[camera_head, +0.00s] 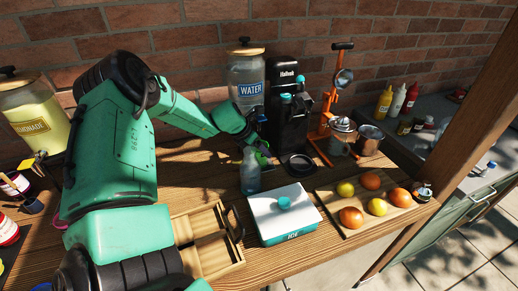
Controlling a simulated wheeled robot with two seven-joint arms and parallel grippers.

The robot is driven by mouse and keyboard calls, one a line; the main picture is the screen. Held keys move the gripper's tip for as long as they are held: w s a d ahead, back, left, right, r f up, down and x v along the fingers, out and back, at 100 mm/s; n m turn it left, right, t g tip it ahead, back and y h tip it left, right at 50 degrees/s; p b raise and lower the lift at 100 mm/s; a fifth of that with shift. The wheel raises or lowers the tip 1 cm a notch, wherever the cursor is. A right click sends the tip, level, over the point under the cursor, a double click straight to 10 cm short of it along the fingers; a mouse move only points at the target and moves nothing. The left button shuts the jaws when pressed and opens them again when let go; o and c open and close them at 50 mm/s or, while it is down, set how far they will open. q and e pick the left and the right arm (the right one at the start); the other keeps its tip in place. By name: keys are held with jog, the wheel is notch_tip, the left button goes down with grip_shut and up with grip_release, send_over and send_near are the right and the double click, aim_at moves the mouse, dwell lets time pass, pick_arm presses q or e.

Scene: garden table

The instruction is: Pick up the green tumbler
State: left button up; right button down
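My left arm reaches in from the left across the table, and its gripper (256,143) is at the middle of the table, in front of the water dispenser. A small bright green patch (263,152) shows at the gripper's fingers and looks like part of the green tumbler. Most of it is hidden by the gripper and a grey-blue bottle (250,175) in front. I cannot tell whether the fingers are closed on it. My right gripper is not in view.
A black coffee machine (287,112) stands just right of the gripper, with the water dispenser (246,75) behind. A white ice box (284,216), a wooden drawer tray (208,242) and a fruit board (335,203) are in front. An orange press (328,122) stands right.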

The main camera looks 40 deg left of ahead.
pick_arm(q)
jog(key=shift+r+p, duration=0.35)
jog(key=shift+r, duration=0.15)
jog(key=s+a+r+p, duration=0.1)
jog(key=s+a, duration=0.8)
jog(key=s, duration=0.4)
jog(key=s+a+r+p, duration=0.1)
jog(key=s+a, duration=0.9)
jog(key=s, duration=0.2)
jog(key=shift+s+r, duration=0.25)
jog(key=shift+s, duration=0.15)
dwell(0.4)
